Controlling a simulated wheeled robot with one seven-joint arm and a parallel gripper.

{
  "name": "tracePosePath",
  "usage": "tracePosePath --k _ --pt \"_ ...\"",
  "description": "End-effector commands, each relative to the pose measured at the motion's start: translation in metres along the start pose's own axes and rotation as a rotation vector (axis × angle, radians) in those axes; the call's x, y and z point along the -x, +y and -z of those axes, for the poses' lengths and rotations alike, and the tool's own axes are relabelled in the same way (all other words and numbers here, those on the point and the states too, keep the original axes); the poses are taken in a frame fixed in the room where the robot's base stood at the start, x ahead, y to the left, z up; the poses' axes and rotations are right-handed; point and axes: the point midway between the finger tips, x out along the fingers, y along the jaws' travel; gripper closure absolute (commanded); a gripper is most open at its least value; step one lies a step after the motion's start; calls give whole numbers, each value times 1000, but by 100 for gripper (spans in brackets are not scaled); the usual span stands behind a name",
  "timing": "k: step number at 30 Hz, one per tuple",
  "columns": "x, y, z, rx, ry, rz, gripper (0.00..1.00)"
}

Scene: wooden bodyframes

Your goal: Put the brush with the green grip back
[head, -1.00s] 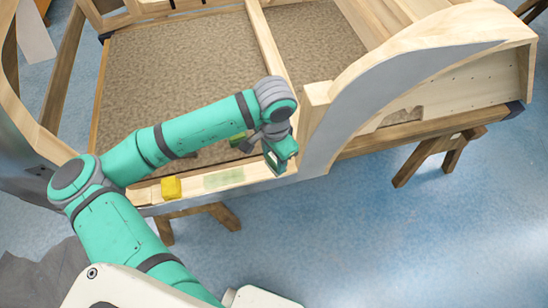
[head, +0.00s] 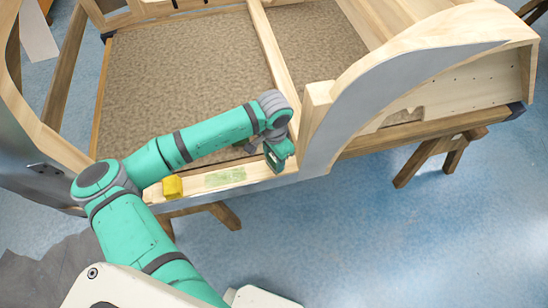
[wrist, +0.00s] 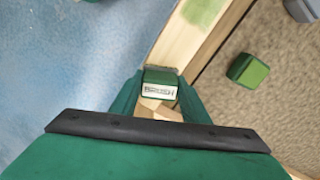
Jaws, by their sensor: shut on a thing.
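My gripper (head: 277,160) is low over the front wooden rail (head: 257,174), close to the curved wooden arch. In the wrist view my gripper (wrist: 160,92) is shut on a small block with a green top and a pale label that seems to read "BRUSH" (wrist: 160,80); I take it for the green grip of the brush. Its lower part is hidden, and I cannot tell whether it touches the rail. A pale green patch (head: 225,177) marks the rail to the left of my gripper; it also shows in the wrist view (wrist: 203,10).
A yellow block (head: 172,187) sits on the rail left of the green patch. A separate green block (wrist: 248,70) lies on the brown panel (wrist: 285,110). The curved arch (head: 345,105) rises close on the right. Blue floor lies in front of the rail.

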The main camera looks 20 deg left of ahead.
Motion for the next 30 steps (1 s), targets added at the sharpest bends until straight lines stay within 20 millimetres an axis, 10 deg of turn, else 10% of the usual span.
tracePosePath --k 5,6,9,20,30 --pt "-3 0 0 0 0 0 79" --pt "-3 0 0 0 0 0 56" --pt "-3 0 0 0 0 0 40" --pt "2 0 0 0 0 1 40" --pt "60 -1 0 -1 2 4 40"
